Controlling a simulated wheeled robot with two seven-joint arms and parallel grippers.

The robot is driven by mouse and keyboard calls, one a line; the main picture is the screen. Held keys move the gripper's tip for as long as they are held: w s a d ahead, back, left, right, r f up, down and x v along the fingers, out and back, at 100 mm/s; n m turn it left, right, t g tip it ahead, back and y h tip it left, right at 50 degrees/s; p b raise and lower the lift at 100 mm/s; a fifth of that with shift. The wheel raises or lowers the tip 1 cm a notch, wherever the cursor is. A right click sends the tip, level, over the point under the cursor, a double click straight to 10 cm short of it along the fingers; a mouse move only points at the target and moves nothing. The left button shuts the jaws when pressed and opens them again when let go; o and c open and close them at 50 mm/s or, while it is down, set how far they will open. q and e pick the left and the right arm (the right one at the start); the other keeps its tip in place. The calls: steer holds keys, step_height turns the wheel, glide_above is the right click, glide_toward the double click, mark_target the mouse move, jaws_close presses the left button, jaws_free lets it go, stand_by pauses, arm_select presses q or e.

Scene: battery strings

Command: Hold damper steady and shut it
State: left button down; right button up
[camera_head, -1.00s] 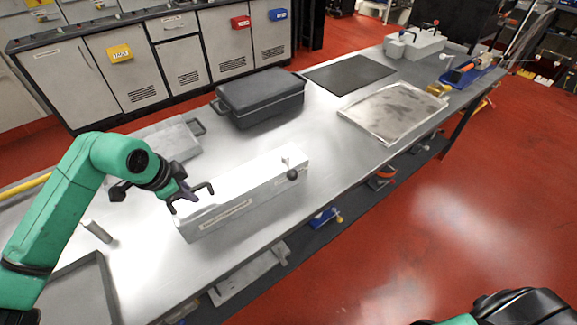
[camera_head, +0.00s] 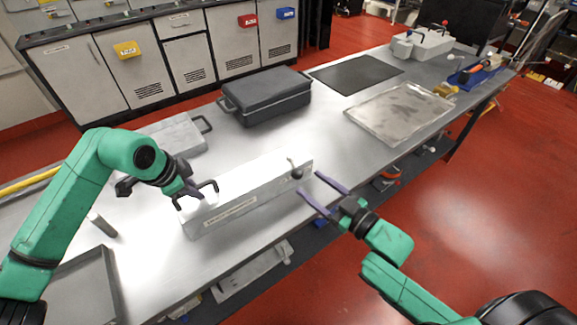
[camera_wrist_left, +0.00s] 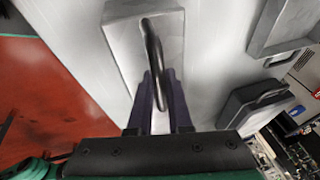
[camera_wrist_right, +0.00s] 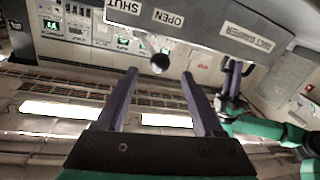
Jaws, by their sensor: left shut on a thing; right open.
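The damper (camera_head: 235,208) is a long pale box on the steel bench, with a dark handle (camera_head: 211,185) on its left end and a dark-knobbed lever (camera_head: 297,174) at its right end. My left gripper (camera_head: 200,192) is shut on the handle, which also shows in the left wrist view (camera_wrist_left: 153,50). My right gripper (camera_head: 309,183) is open just right of the knob. In the right wrist view the knob (camera_wrist_right: 160,63) appears between and beyond the fingertips, apart from both. SHUT (camera_wrist_right: 125,5) and OPEN (camera_wrist_right: 168,17) labels lie near the lever.
A black lidded case (camera_head: 265,97) and a grey handled box (camera_head: 178,138) stand behind the damper. A dark mat (camera_head: 357,73) and a metal tray (camera_head: 400,111) lie farther right. A small cylinder (camera_head: 101,224) and a dark tray (camera_head: 85,290) are at the near left.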

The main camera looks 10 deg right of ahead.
mark_target(293, 165)
steer(key=x, duration=0.9)
steer(key=shift+w, duration=0.25)
steer(key=shift+f, duration=0.1)
jaws_close()
